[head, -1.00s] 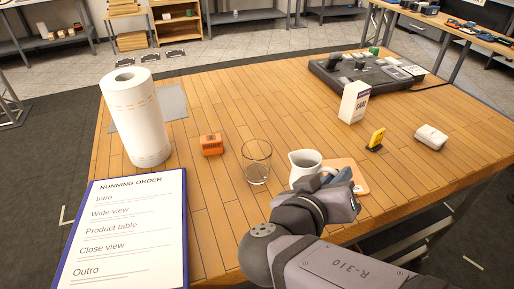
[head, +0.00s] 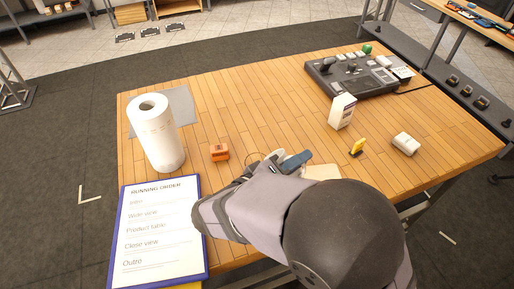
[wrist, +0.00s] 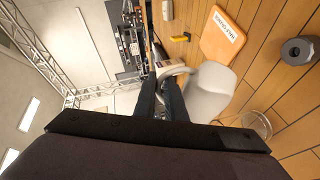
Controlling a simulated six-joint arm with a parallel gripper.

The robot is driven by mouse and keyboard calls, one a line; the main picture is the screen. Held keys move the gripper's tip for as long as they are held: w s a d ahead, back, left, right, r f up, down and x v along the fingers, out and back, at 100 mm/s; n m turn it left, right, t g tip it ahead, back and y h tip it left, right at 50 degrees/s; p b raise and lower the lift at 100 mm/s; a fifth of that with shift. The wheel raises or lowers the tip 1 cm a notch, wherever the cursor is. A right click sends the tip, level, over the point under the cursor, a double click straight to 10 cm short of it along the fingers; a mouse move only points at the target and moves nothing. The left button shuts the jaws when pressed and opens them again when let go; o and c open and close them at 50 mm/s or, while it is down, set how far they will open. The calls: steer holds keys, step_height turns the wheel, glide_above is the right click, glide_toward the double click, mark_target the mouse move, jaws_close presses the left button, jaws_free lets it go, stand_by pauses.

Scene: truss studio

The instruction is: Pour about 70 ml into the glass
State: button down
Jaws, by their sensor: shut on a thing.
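A white jug (wrist: 208,92) is held by its handle in my gripper (wrist: 162,88), which is shut on it. In the head view my bluish fingers (head: 294,161) and a sliver of the jug (head: 277,155) show beyond my arm. The clear glass (wrist: 258,124) stands on the table close beside the jug in the wrist view. In the head view only part of the glass rim (head: 254,158) shows; my arm hides the rest. The jug's tilt, its contents and the liquid level in the glass cannot be told.
An orange board (wrist: 220,38) with a label lies near the jug. A dark ring-shaped object (wrist: 298,50) sits nearby. An orange block (head: 219,152), paper roll (head: 160,138), clipboard (head: 160,230), white box (head: 342,111) and yellow item (head: 357,147) stand around. The back middle of the table is clear.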

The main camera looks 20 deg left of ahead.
mark_target(286, 157)
steer(key=shift+a+r, duration=0.15)
steer(key=shift+a+n, duration=0.1)
steer(key=shift+n, duration=0.2)
steer(key=shift+a+n+h+p, duration=0.3)
steer(key=shift+n+p, duration=0.1)
steer(key=shift+p, duration=0.4)
steer(key=shift+w, duration=0.1)
steer(key=shift+a+r+n+t+h+p, duration=0.3)
steer(key=shift+a+r+n+p, duration=0.25)
steer(key=shift+p, duration=0.85)
steer(key=shift+f, duration=0.15)
steer(key=shift+w+a+r+n+p, duration=0.15)
steer(key=shift+a+r+n+p, duration=0.4)
steer(key=shift+n+p, duration=0.5)
steer(key=shift+w+a+r+h, duration=0.1)
steer(key=shift+a+h, duration=0.3)
steer(key=shift+a, duration=0.2)
